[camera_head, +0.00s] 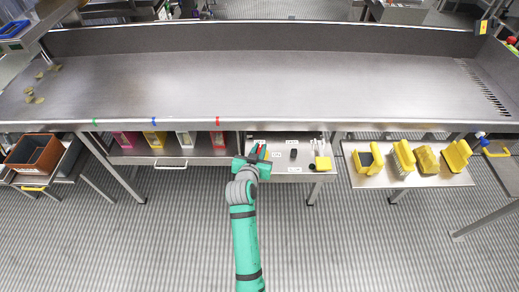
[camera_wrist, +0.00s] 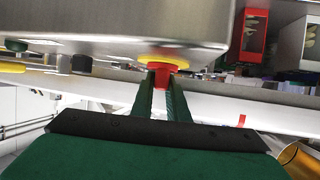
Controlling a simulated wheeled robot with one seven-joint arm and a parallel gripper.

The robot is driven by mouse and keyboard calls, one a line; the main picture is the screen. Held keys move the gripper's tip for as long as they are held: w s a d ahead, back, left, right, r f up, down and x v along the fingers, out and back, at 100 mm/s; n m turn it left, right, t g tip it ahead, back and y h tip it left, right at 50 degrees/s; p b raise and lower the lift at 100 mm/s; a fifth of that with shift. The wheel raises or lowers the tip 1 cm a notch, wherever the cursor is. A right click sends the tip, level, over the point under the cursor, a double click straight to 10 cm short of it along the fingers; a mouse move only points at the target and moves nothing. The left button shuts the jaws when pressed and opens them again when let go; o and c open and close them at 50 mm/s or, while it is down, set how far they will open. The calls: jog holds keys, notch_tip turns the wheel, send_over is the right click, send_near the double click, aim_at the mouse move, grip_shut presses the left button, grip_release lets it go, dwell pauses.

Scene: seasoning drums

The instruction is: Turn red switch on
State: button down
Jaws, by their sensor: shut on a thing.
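In the head view my gripper (camera_head: 258,153) is at the left end of a light shelf (camera_head: 283,176) below the long steel table. A bit of red shows at the fingertips there, too small to make out.
The long steel table (camera_head: 270,85) overhangs the shelf. Yellow holders (camera_head: 403,157) stand on a shelf to the right. The striped floor in front is open.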

jog(key=m+g+h, duration=0.1)
jog(key=m+h, duration=0.3)
jog(key=shift+w+a+g, duration=0.1)
jog(key=shift+a+g, duration=0.1)
jog(key=shift+g, duration=0.2)
jog(key=m+g+h, duration=0.2)
jog(key=m+h, duration=0.1)
jog(key=shift+r+m+g+h, duration=0.1)
jog(key=shift+m+g+h, duration=0.2)
jog(key=shift+g, duration=0.1)
jog(key=m+g+h, duration=0.1)
jog(key=m+g, duration=0.1)
jog(key=m+g+h, duration=0.1)
jog(key=m+g, duration=0.2)
jog(key=shift+d+g+h, duration=0.1)
jog(key=shift+g+h, duration=0.2)
jog(key=shift+m+g, duration=1.4)
jog(key=shift+g, duration=0.1)
jog(key=shift+d+f, duration=0.1)
jog(key=shift+f, duration=0.1)
jog(key=c, duration=1.7)
grip_release()
